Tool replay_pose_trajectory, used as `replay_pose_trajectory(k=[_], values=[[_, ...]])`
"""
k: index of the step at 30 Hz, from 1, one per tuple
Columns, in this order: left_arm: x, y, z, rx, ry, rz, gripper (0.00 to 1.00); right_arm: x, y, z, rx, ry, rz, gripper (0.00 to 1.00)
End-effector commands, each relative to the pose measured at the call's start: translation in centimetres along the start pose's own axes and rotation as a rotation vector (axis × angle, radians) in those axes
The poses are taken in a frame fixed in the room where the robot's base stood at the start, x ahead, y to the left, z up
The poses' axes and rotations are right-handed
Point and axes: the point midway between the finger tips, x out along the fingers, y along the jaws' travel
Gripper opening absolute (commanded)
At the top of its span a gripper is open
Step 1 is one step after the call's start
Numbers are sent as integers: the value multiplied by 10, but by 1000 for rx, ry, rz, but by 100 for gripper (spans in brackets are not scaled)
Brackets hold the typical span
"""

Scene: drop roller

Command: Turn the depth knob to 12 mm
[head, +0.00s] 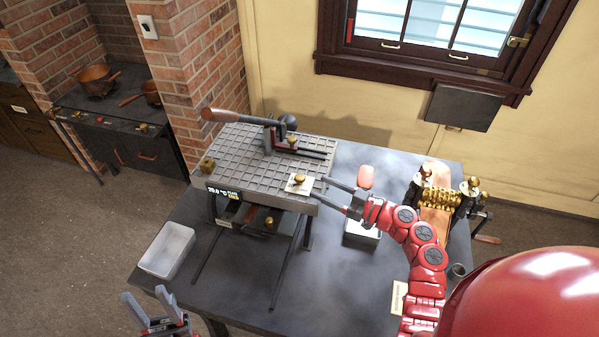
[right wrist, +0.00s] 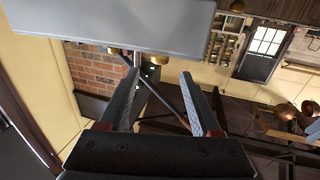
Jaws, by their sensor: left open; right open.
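A brass knob (head: 299,179) stands on a small white dial card at the front right corner of the grey grid plate (head: 240,150); its marks are too small to read. My right gripper (head: 318,189) is open, its fingers pointing left at the plate's right end, just right of the knob; I cannot tell whether they touch anything. In the right wrist view the open fingers (right wrist: 158,92) are empty, below a grey slab, with brass knobs (right wrist: 160,59) beyond. My left gripper (head: 146,301) is open and empty at the bottom left, off the table edge.
A lever press (head: 285,140) with a wooden handle stands on the plate. A brass roller device (head: 438,195) is at the right, behind my right arm. A white tray (head: 167,250) lies at the table's left. The dark table's (head: 240,290) front is mostly clear.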

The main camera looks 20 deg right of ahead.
Motion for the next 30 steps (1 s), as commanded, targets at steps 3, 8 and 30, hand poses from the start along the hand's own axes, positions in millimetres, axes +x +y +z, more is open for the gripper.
replay_pose_trajectory(k=[3,8,30], values=[[12,-1,-2,0,0,0,50,29,-1,-4,4,2,-1,65],[20,-1,-3,0,0,0,50,59,0,-3,3,2,-2,65],[24,-1,-4,0,0,0,50,82,0,1,2,-1,1,27]])
